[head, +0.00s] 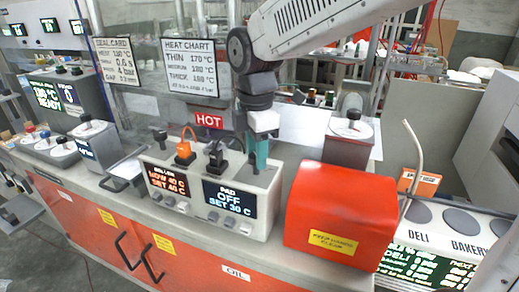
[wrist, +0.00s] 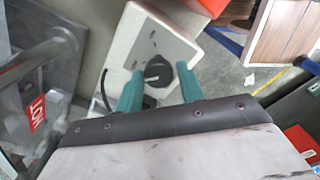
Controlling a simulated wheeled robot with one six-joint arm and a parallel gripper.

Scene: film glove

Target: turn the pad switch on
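The pad switch (head: 216,155) is a black knob on top of a white control box (head: 262,205). The box's right display (head: 230,198) reads PAD, OFF, SET 30 C. My gripper (head: 258,158) points down with teal fingers, to the right of the black knob in the head view and over the box's rear right part. In the wrist view a black knob (wrist: 158,73) shows between the two spread fingertips (wrist: 159,82), on the white box (wrist: 140,35). The gripper is open and holds nothing. I cannot tell whether the fingers touch the knob.
An orange knob (head: 185,149) stands left of the black one, above a display (head: 167,180) reading NOW 40 C, SET 40 C. A red cover (head: 340,212) is close on the right. A HOT sign (head: 209,121) and a heat chart (head: 195,68) hang behind.

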